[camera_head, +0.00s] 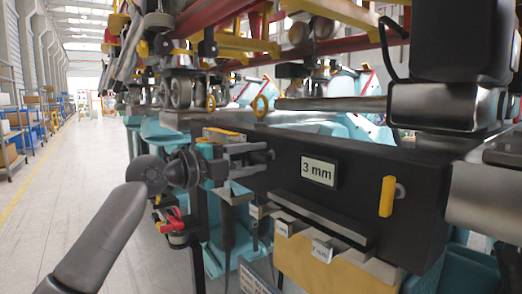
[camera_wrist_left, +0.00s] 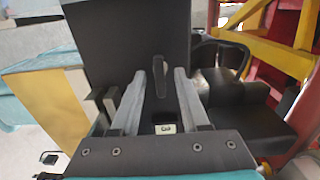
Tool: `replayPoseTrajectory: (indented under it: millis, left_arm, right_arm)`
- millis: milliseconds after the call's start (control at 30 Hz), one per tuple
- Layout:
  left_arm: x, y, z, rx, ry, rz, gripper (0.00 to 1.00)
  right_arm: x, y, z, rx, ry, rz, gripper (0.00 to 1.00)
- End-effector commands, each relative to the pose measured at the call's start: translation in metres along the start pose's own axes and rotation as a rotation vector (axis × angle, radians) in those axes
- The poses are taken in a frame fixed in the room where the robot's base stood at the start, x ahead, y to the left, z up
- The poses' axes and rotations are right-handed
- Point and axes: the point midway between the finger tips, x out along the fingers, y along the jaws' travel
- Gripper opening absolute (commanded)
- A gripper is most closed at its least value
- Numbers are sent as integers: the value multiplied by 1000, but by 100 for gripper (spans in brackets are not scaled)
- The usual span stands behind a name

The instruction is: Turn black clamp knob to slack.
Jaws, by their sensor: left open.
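The black clamp knob (camera_wrist_left: 159,68) shows in the left wrist view as a small upright black lever in front of a dark block. My left gripper (camera_wrist_left: 160,78) is open, with one grey finger on each side of the knob. A gap shows between the knob and each finger, so it is not gripped. In the head view my left gripper (camera_head: 269,162) points right at the left end of the dark panel (camera_head: 345,161). I cannot make out the knob there. My right gripper is not in view.
The panel carries a "3 mm" display (camera_head: 319,170) and a yellow handle (camera_head: 387,196). Grey blocks with small labels (camera_head: 321,248) sit below it. Red and yellow train framing (camera_head: 300,52) hangs above. The floor (camera_head: 70,190) at left is clear.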

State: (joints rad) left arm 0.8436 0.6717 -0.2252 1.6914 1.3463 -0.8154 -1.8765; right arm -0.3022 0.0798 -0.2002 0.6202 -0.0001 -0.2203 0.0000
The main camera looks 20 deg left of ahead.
Motion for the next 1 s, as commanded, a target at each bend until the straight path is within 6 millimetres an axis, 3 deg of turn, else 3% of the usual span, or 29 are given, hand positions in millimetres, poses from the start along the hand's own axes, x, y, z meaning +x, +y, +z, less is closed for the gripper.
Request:
replayPoseTrajectory:
  millis: [200,500,900,1000]
  left_arm:
    - [17,0,0,0,-1,-1,45]
    - [18,0,0,1,-1,0,45]
    - [18,1,0,0,-1,1,0]
    - [18,1,0,0,-1,1,0]
  right_arm:
    - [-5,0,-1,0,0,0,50]
    - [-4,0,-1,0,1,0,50]
    - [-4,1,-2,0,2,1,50]
    - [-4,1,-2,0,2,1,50]
